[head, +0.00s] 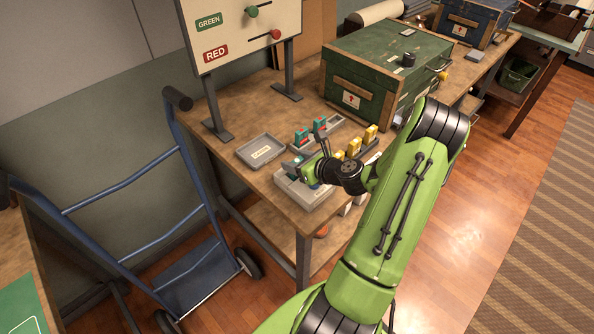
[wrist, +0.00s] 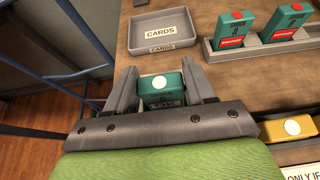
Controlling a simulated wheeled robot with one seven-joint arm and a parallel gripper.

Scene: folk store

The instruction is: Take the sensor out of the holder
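A teal block with a white dot on top, which looks like the sensor (wrist: 162,91), lies between the two fingers of my gripper (wrist: 161,84) in the wrist view. The fingers stand along its left and right sides, very close to it or touching. I cannot tell whether they press on it. In the head view my gripper (head: 306,158) is low over the grey unit (head: 306,194) at the bench's front edge. The sensor's lower part and the holder under it are mostly hidden by my gripper.
A grey CARDS tray (head: 261,151) lies to the left. Yellow blocks (head: 355,147) stand to the right.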

